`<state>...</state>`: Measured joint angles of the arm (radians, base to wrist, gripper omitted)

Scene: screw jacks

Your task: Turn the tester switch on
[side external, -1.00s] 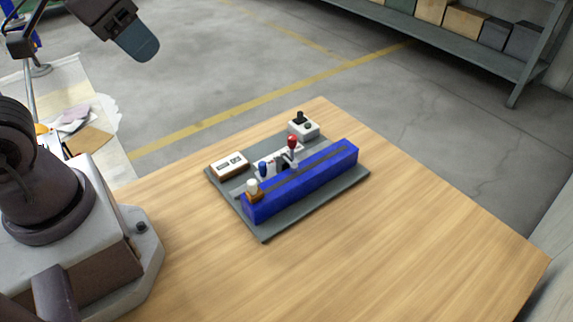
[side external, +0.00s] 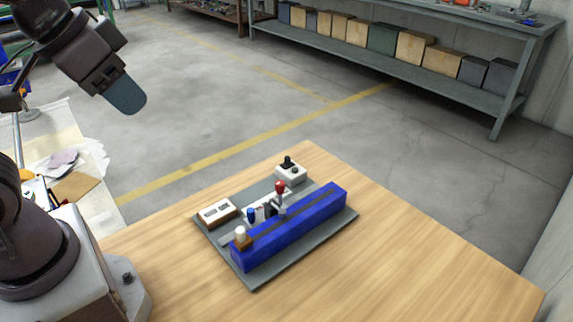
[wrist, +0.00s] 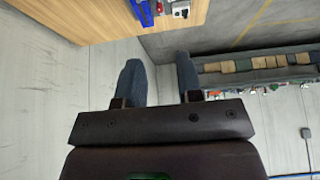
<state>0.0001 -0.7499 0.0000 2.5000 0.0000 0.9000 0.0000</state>
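My gripper (side external: 125,96) hangs in the air at the upper left of the side external view, well away from the board. In the wrist view its two blue-grey fingers (wrist: 160,82) stand apart with nothing between them. A grey board (side external: 300,256) lies on the wooden table. At its back is a white box with a black switch or knob (side external: 288,163). At its left is a white-topped box with two dark windows (side external: 218,211). I cannot tell which box is the tester, or the switch's setting.
A long blue block (side external: 290,227) runs along the board's front. Red (side external: 280,187), blue (side external: 251,215) and white (side external: 240,232) knobs stand close behind or beside it. The wooden table (side external: 420,265) is clear to the right. Boxes on a shelf stand far behind.

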